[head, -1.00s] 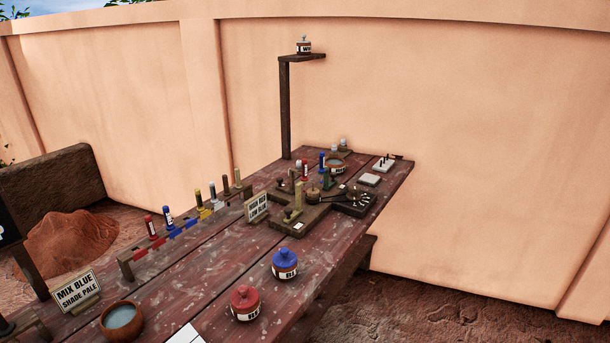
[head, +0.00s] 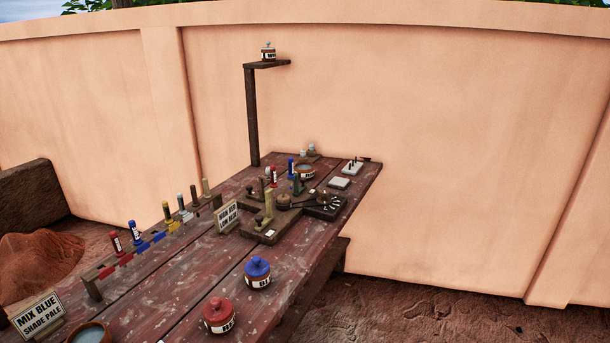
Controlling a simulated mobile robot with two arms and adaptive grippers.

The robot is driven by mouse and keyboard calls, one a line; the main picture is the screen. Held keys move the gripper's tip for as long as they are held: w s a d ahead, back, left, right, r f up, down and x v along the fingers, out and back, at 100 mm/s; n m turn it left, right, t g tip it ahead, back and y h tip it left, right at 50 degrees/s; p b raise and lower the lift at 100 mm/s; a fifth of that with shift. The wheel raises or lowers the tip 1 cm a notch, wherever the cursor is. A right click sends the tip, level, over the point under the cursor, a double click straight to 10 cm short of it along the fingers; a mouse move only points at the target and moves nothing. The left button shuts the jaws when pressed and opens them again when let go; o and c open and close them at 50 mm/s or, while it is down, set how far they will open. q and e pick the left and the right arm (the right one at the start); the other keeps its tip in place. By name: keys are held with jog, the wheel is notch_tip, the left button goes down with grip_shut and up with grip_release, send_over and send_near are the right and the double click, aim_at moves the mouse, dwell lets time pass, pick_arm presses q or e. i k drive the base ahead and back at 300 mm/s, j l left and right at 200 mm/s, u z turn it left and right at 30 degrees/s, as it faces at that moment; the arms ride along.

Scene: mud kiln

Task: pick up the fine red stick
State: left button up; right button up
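A short red stick (head: 116,245) with a pale label stands upright at the near left end of a low wooden rack (head: 93,288) along the table's left side. A second red stick (head: 273,176) stands among the dark wooden fixtures towards the far end of the table, close to a blue stick (head: 291,168). I cannot tell from here which of the two is the fine one. Neither of my grippers is in view.
The table (head: 190,290) runs away from me. On it are a blue-lidded jar (head: 257,272), a red-lidded jar (head: 219,317), a "MIX BLUE SHADE PALE" sign (head: 39,313) and a bowl (head: 90,334). A post with a shelf (head: 252,115) stands at the far end. Open ground lies right of the table.

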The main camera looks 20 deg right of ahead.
aim_at(273, 168)
jog(key=i+l+u, duration=0.25)
jog(key=l, duration=0.3)
jog(key=i+l+u, duration=0.15)
jog(key=l, duration=0.2)
jog(key=i+l+u, duration=0.1)
jog(key=i+l, duration=0.1)
jog(key=l, duration=0.1)
